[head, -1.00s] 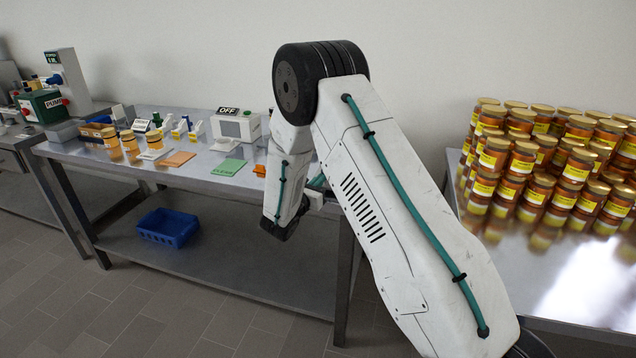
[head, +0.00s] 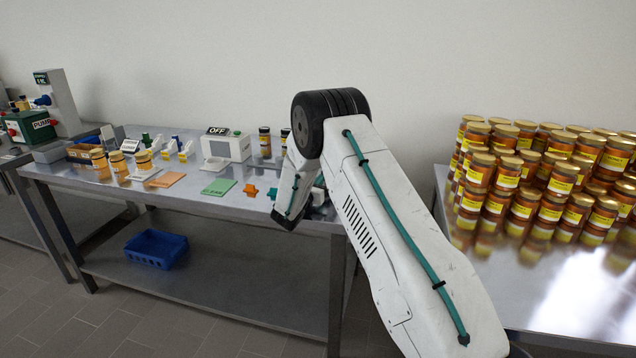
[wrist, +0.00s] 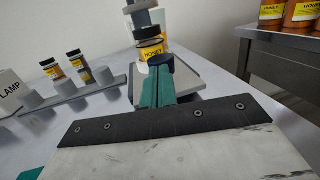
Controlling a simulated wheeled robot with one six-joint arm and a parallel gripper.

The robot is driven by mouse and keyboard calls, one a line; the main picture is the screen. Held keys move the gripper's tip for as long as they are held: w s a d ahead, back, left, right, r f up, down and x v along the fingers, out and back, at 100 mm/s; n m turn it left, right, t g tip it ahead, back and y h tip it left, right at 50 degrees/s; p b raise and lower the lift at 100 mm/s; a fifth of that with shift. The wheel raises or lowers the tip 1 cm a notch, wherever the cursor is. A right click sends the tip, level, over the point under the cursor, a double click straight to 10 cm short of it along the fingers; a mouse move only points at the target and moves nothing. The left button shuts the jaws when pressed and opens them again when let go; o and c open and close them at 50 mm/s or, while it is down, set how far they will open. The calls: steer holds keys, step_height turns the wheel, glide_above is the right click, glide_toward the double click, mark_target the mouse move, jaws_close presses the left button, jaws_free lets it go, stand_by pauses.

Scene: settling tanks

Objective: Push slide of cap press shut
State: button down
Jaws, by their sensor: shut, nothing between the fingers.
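A dark blue rounded part (wrist: 163,61), perhaps the slide's handle, sits in front of the jar. My gripper (wrist: 158,72) has teal fingers, shut and empty, pointing at this blue part. I cannot tell whether they touch it. In the head view my arm hides the gripper's tips and most of the press.
A grey pegged rack (wrist: 75,100) and two dark-lidded jars (wrist: 76,62) lie left of the press. The OFF lamp box (head: 226,147), green mat (head: 218,188) and orange mat (head: 166,179) share the table. Many stacked honey jars (head: 520,185) crowd the right table.

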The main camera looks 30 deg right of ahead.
steer(key=shift+d+r, duration=0.2)
steer(key=shift+r, duration=0.05)
steer(key=shift+a+f, duration=0.15)
steer(key=shift+a, duration=0.05)
steer(key=v, duration=0.8)
steer(key=s+d+r+m+g, duration=0.3)
steer(key=s+r+m+g, duration=0.4)
steer(key=s+r, duration=0.4)
steer(key=s+a+r+m+g+y, duration=0.1)
steer(key=s+r+m+g+y, duration=0.1)
steer(key=s+r+m, duration=0.35)
steer(key=s+r+m+g+y, duration=0.1)
steer(key=s+r+m+g, duration=0.15)
steer(key=s, duration=0.65)
steer(key=s+a+m+t+y, duration=0.1)
steer(key=s+a+m+y, duration=0.3)
steer(key=s+a, duration=0.5)
steer(key=s+a+m+t+y, duration=0.2)
steer(key=s+a+m+y, duration=0.3)
steer(key=s+a+y, duration=0.4)
steer(key=s, duration=0.7)
steer(key=shift+s+a+r, duration=0.2)
steer(key=shift+a+r, duration=0.05)
steer(key=shift+a, duration=0.05)
